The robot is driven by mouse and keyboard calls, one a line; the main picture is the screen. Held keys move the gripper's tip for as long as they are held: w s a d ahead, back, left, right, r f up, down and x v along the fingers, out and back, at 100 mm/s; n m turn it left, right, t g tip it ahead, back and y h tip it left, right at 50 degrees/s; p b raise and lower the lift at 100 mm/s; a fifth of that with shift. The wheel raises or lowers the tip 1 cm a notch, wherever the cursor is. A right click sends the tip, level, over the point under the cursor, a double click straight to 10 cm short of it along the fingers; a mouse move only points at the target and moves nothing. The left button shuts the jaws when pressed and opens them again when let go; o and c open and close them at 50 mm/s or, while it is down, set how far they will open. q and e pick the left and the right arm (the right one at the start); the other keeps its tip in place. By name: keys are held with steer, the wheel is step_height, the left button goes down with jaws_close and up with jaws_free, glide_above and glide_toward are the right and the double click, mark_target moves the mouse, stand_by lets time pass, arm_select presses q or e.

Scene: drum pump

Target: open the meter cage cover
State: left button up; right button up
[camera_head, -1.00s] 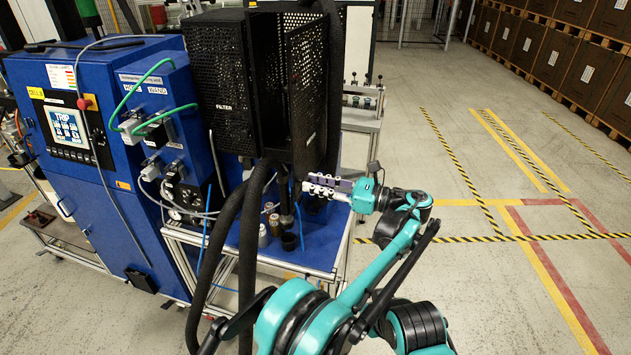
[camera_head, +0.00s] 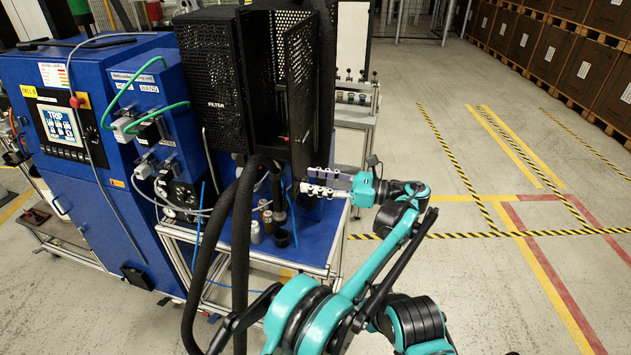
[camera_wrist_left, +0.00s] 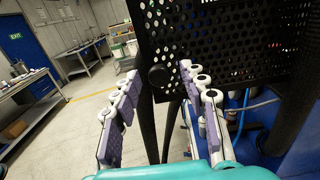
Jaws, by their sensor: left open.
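The meter cage (camera_head: 215,85) is a black perforated box on the blue pump unit. Its perforated cover (camera_head: 301,90) stands out at an angle on the right side, with a dark gap between it and the box. My left gripper (camera_head: 312,188) is just below the cover's lower edge. In the left wrist view, its two padded fingers (camera_wrist_left: 158,78) are spread apart. A round black knob (camera_wrist_left: 158,77) shows between the fingertips, at the lower left corner of a perforated panel (camera_wrist_left: 225,40). Whether the fingers touch the knob cannot be told. My right gripper is not in view.
Thick black hoses (camera_head: 243,250) hang in front of the blue bench top (camera_head: 315,240). Small cylinders (camera_head: 266,218) stand on that bench. A blue control cabinet (camera_head: 85,130) is at left. The floor to the right is clear, with striped tape.

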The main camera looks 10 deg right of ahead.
arm_select(q)
step_height(320, 180, up, 10)
stand_by(0.6)
